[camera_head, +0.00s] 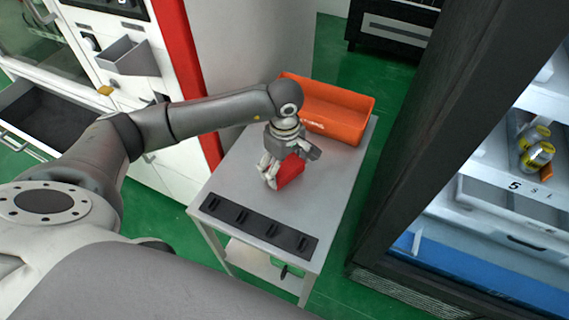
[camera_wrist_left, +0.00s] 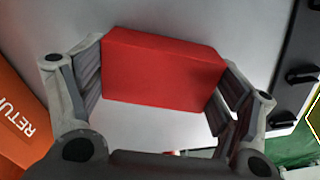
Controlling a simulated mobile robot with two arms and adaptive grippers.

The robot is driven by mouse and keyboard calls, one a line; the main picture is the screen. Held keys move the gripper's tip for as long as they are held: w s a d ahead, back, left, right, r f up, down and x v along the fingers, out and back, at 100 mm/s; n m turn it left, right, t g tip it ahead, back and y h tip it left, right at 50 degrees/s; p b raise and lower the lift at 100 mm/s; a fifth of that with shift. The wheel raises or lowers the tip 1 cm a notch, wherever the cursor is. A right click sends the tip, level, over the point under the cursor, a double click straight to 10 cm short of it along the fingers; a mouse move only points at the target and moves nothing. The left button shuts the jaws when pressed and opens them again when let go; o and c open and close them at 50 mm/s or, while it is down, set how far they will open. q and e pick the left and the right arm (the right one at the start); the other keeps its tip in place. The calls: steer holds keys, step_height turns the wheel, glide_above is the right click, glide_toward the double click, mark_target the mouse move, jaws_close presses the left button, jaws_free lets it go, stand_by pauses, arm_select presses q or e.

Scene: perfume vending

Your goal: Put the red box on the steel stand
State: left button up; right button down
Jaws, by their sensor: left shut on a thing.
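The red box (camera_head: 290,171) is between the fingers of my left gripper (camera_head: 278,172), over the grey top of the steel stand (camera_head: 237,172). In the left wrist view the red box (camera_wrist_left: 163,72) fills the space between the two fingers of my left gripper (camera_wrist_left: 160,88), with finger pads against both its ends. The stand's top shows behind it. I cannot tell whether the box touches the stand's top or is just above it. My right gripper is in neither view.
An orange bin (camera_head: 333,108) stands at the stand's far end. A black strip with several slots (camera_head: 258,226) lies along its near edge. A dark-framed cabinet (camera_head: 440,140) with cans (camera_head: 540,153) is at the right. A white machine with an open drawer (camera_head: 45,112) is at the left.

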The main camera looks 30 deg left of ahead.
mark_target(285, 166)
arm_select(q)
steer(key=shift+f, duration=0.2)
steer(key=o, duration=0.9)
steer(key=shift+r, duration=0.1)
steer(key=shift+r, duration=0.2)
step_height(285, 166, up, 12)
steer(key=shift+f+b, duration=0.1)
steer(key=shift+b, duration=0.85)
